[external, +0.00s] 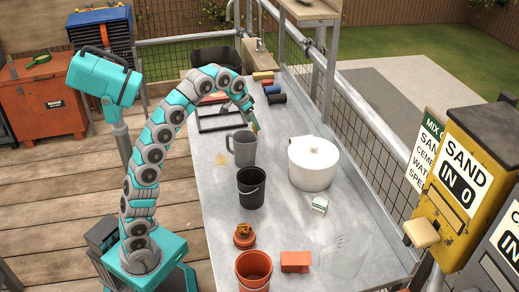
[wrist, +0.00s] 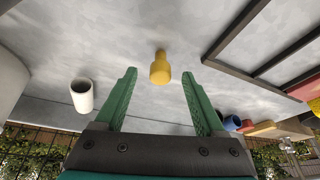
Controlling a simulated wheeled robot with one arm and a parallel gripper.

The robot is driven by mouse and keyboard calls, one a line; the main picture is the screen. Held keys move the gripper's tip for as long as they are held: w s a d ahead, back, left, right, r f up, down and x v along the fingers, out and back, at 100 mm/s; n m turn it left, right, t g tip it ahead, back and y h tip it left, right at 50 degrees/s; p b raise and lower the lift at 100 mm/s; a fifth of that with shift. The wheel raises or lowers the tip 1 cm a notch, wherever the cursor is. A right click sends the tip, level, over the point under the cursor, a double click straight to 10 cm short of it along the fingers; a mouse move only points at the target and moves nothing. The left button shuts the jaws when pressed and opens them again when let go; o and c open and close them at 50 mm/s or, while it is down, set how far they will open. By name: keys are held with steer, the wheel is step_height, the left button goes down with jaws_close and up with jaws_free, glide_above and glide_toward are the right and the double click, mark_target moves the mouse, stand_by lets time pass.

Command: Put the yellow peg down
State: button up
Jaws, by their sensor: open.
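The yellow peg (wrist: 160,68) shows in the wrist view, just ahead of and between the fingertips, over the grey metal worktop (wrist: 120,35). My gripper (wrist: 158,75) has its two green fingers spread wide, with a visible gap on each side of the peg; neither finger touches it. I cannot tell whether the peg stands or lies on the worktop. In the external view my gripper (external: 254,126) is low over the worktop, behind the grey jug; the peg cannot be made out clearly there.
A grey jug (external: 243,148), a black bucket (external: 251,190) and a white lidded pot (external: 313,165) stand near my gripper. A dark frame (wrist: 245,50) lies to the right in the wrist view; a white cup (wrist: 82,96) is at left. Coloured blocks (external: 264,76) are at the back.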

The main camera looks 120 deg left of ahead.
steer(key=x, duration=0.3)
steer(key=shift+a+f, duration=0.2)
steer(key=shift+f, duration=0.05)
jaws_close()
stand_by(0.4)
